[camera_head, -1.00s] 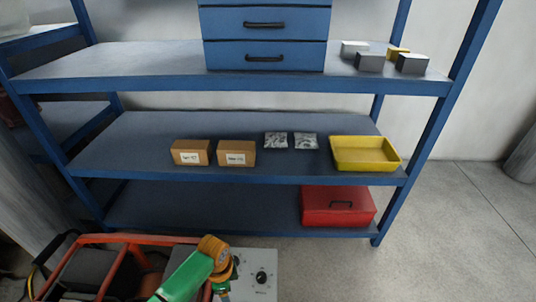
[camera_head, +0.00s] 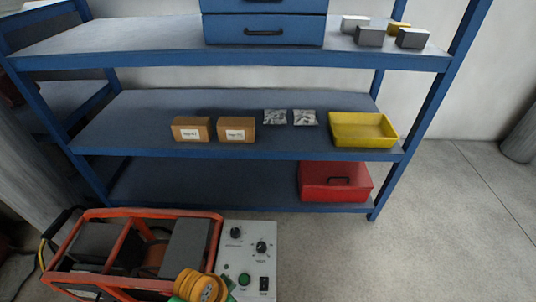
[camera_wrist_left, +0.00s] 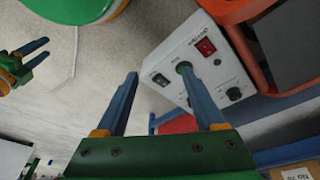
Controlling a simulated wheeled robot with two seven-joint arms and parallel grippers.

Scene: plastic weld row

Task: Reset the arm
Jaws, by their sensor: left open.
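My left gripper (camera_wrist_left: 158,72) is open and empty in the left wrist view, its two blue fingers apart. The white control box (camera_wrist_left: 190,60) shows beyond the fingers, and one fingertip overlaps its face in the picture. My right gripper (camera_wrist_left: 47,47) is at the left edge of that view, its blue fingers apart with nothing between them. In the head view, only an orange-and-green part of my arm shows at the bottom, over the lower left of the control box (camera_head: 236,262). Neither gripper's fingers show in the head view.
An orange-framed machine (camera_head: 70,250) stands left of the control box. Behind is a blue shelf (camera_head: 260,151) with cardboard boxes (camera_head: 190,128), small bags (camera_head: 275,117), a yellow tray (camera_head: 362,141) and a red case (camera_head: 318,183). Floor at the right (camera_head: 440,240) is clear.

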